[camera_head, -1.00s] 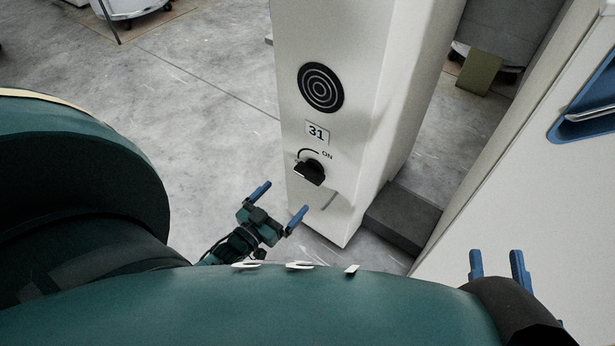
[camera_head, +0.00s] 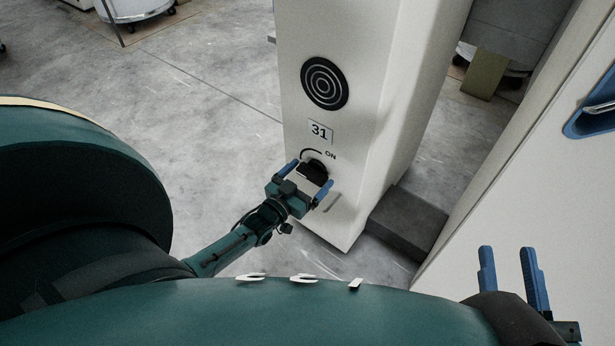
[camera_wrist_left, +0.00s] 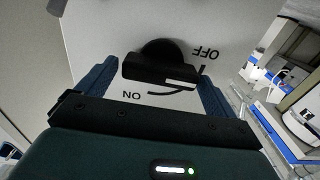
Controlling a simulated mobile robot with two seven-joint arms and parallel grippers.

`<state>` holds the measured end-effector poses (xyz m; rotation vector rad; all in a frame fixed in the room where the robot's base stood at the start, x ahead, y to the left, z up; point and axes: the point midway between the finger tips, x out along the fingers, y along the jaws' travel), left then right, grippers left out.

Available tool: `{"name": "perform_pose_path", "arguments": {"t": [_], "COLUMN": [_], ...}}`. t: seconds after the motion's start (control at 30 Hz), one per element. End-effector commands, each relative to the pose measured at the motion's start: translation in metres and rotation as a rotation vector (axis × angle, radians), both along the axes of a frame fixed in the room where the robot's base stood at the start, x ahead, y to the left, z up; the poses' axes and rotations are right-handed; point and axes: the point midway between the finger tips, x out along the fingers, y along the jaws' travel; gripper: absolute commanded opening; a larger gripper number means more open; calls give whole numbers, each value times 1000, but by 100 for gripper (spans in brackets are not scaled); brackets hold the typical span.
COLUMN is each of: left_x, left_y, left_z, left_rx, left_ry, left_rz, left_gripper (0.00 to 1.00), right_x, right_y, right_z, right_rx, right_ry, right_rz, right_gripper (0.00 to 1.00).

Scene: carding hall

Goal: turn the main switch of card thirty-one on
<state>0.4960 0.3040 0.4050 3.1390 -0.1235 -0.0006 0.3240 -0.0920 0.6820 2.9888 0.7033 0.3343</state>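The main switch (camera_head: 313,170) is a black rotary knob on the front of a white column (camera_head: 345,110), under a label reading 31 (camera_head: 320,132). A curved arrow and the word ON show above it. In the left wrist view the knob (camera_wrist_left: 160,66) sits between the two blue fingers, with OFF and ON marks printed around it. A white line on the knob lies near the OFF side. My left gripper (camera_head: 306,180) is open, with a finger on either side of the knob; contact is not clear. My right gripper (camera_head: 512,280) is open and empty at the lower right.
A round black ringed disc (camera_head: 324,83) is above the label. A dark grey block (camera_head: 408,222) stands on the floor right of the column. A white panel with a blue recessed handle (camera_head: 597,115) is at the right.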

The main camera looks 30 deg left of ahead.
Motion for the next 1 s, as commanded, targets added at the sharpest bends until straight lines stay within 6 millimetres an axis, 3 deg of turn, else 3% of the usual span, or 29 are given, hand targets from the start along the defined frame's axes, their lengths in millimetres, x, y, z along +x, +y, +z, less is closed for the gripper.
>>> {"name": "perform_pose_path", "arguments": {"t": [0.47,0.77,1.0], "left_x": [0,-1,0], "left_y": [0,0,-1], "left_z": [0,0,1], "left_rx": [0,43,184], "left_ry": [0,-4,-16], "left_rz": [0,0,1], "left_gripper": [55,55,55], "right_x": [0,0,0], "right_y": [0,0,-1], "right_z": [1,2,5], "right_rx": [-2,-4,-12], "right_ry": [-4,-6,-12], "right_rz": [2,0,-2], "right_gripper": [36,36,36]}}
